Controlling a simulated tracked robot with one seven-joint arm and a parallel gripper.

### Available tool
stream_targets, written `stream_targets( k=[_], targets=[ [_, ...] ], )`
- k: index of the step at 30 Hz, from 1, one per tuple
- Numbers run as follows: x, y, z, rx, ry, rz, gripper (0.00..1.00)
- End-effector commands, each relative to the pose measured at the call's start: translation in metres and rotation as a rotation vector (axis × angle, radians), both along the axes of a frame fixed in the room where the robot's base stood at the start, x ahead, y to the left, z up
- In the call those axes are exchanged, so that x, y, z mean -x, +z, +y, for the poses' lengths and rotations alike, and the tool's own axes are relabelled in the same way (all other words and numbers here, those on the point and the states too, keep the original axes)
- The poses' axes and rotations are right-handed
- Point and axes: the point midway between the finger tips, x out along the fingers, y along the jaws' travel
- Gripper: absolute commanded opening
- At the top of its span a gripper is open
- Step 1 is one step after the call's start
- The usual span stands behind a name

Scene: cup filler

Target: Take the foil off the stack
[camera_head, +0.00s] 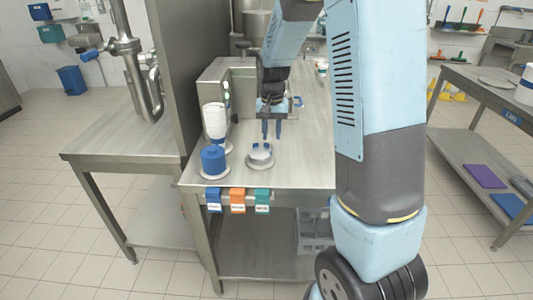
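My gripper (272,136) points down above the steel table, its two blue fingers apart with nothing visible between them. Below and slightly left of it, a low white and grey round piece (261,152) sits on a pale round base. A blue cylinder with a narrower top (213,160) stands on another pale base to the left. A white upright stack or container (215,121) stands behind the blue cylinder, against the steel machine. I cannot tell which of these is the foil. The gripper appears apart from all of them.
The steel machine (229,85) and a tall steel panel (170,70) bound the left side. Blue (213,198), orange (237,199) and teal (262,199) holders hang on the table's front edge. The tabletop (308,165) right of the round piece is clear. Another table (490,95) stands right.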

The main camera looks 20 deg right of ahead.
Motion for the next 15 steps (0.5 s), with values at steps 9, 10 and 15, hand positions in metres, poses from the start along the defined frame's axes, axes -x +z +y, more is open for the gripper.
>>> stream_targets(
  k=[9,10,15],
  targets=[
    [0.000,-0.023,-0.002,0.000,0.000,0.002,0.33],
    [0.000,-0.027,-0.002,0.001,0.000,0.003,0.33],
    [-0.001,-0.050,-0.003,0.001,0.000,0.001,0.33]
  ],
)
